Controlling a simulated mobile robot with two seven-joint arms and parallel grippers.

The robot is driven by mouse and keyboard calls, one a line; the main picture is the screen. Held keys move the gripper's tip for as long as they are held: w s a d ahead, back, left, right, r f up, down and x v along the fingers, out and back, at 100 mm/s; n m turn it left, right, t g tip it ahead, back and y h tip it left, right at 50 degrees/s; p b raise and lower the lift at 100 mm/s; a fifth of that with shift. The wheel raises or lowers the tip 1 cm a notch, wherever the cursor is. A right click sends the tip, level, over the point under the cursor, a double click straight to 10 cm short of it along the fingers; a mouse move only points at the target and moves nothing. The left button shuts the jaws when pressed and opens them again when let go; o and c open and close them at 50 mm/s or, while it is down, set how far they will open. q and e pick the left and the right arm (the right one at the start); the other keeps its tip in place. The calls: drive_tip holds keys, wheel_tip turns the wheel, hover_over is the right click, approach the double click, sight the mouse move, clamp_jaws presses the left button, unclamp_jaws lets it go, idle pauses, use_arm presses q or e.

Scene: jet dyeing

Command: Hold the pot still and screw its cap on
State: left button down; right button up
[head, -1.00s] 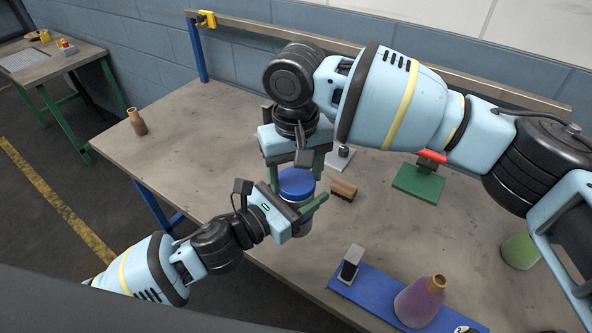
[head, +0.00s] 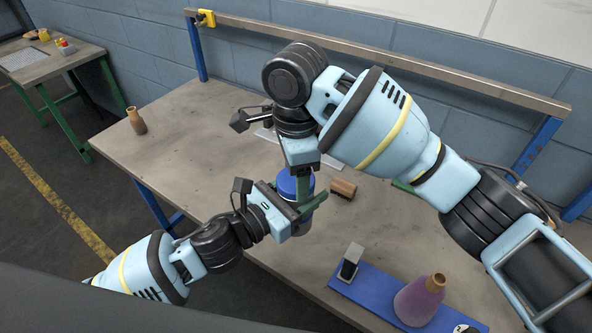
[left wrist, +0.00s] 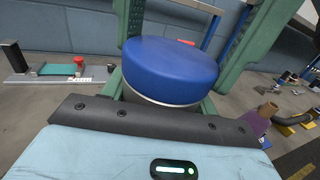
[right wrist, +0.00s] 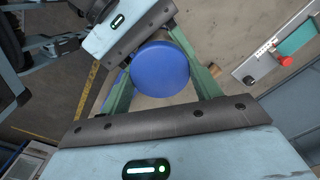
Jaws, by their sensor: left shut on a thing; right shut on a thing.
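The round cap also shows in the left wrist view (left wrist: 170,68) and the right wrist view (right wrist: 160,69). My left gripper (head: 306,208) is shut on the pot from the front left, below the cap. My right gripper (head: 303,190) points down from above and is shut on the cap, one green finger on each side. The cap sits over the pot's mouth; the thread is hidden. Much of the pot is hidden by the left gripper.
A brown wooden block (head: 343,188) lies right of the pot. A blue mat (head: 375,296) at the front right bears a purple bottle (head: 419,302) and a grey-topped block (head: 351,260). A brown bottle (head: 136,121) stands at the far left.

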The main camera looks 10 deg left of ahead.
drive_tip(key=m, duration=0.3)
drive_tip(key=shift+r+m, duration=0.1)
drive_tip(key=shift+m, duration=0.3)
drive_tip(key=o, duration=1)
drive_tip(key=shift+o, duration=0.2)
drive_tip(key=shift+r, duration=2.2)
drive_tip(key=shift+c, duration=0.4)
